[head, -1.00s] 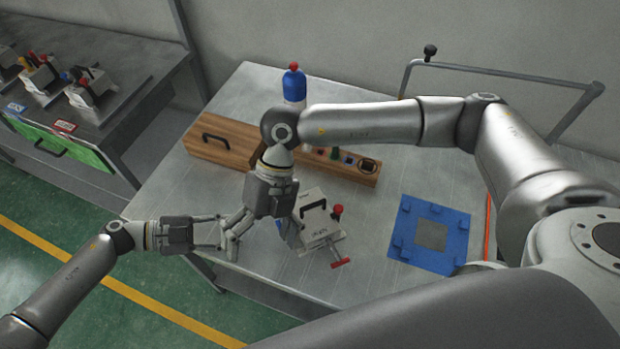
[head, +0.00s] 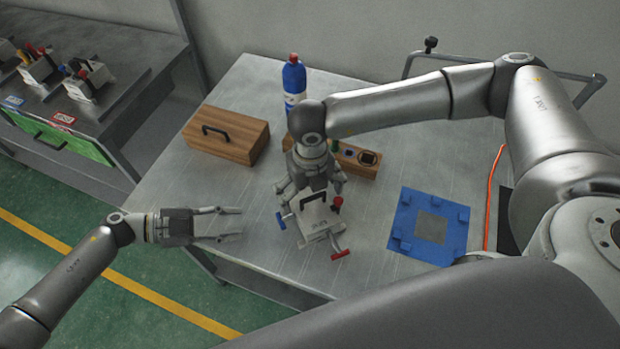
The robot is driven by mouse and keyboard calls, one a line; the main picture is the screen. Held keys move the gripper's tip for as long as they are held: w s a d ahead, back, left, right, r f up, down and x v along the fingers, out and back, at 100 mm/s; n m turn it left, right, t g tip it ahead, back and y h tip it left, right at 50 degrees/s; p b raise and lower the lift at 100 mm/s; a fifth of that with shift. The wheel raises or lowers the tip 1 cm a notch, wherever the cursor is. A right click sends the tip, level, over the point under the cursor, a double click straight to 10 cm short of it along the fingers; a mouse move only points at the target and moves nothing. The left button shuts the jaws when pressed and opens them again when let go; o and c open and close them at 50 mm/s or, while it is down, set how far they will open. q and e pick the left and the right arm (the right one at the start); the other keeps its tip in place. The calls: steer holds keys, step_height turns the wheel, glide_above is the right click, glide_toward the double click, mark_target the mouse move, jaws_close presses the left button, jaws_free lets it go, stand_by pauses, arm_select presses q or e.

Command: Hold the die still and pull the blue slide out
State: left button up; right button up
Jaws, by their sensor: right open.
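The die (head: 316,224) is a pale metal block with a dark arched handle, lying on the metal table. A blue slide handle (head: 281,221) sticks out at its left side. A red T-handle (head: 340,254) sticks out at its front right and a red knob (head: 338,201) stands at its right. My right gripper (head: 308,195) points down over the back of the die, fingers apart around its rear part; whether they touch is hidden. My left gripper (head: 240,223) is open and empty, left of the die near the table's left edge, fingers pointing right.
A blue bottle (head: 294,82) stands at the back. A wooden box (head: 227,135) with a black handle and a wooden block (head: 359,158) with small parts lie behind the die. A blue fixture (head: 430,226) lies to the right. Other dies (head: 85,78) sit on the left bench.

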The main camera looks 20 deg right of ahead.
mark_target(310, 200)
steer(key=shift+f, duration=1.6)
